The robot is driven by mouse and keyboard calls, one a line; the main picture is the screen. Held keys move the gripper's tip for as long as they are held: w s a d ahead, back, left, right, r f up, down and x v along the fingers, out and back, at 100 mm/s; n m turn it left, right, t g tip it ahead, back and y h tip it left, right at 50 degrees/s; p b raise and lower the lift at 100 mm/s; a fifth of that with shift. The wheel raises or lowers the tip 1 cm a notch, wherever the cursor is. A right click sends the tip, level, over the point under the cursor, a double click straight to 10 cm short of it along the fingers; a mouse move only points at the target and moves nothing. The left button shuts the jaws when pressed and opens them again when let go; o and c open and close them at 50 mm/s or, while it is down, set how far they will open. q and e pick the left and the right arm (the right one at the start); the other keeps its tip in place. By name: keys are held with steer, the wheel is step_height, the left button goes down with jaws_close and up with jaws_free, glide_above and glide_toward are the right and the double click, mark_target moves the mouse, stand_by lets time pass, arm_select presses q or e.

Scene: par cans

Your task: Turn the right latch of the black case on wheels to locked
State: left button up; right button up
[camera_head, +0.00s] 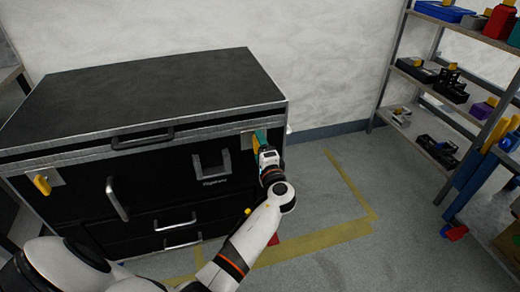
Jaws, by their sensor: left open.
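The black case (150,90) stands against the wall at the left, with a metal-edged lid that is shut. Its right latch (256,143), a yellow piece on a metal plate, is at the front right corner below the lid edge. My left gripper (261,141) is open at this latch, with a teal part showing beside the yellow. The gripper and wrist cover much of the latch, so I cannot tell its turn angle or whether the fingers touch it. The yellow left latch (42,185) is tilted on its plate. The case's wheels are hidden. My right gripper is out of view.
The case front has a lid handle (142,138), a tall slanted handle (117,199) and drawers with metal handles. Shelves (430,77) with boxes and tools stand at the right, near a blue item (480,165). Floor with yellow tape (315,243) is open between.

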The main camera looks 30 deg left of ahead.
arm_select(q)
steer(key=v, duration=1.2)
steer(key=shift+p, duration=0.4)
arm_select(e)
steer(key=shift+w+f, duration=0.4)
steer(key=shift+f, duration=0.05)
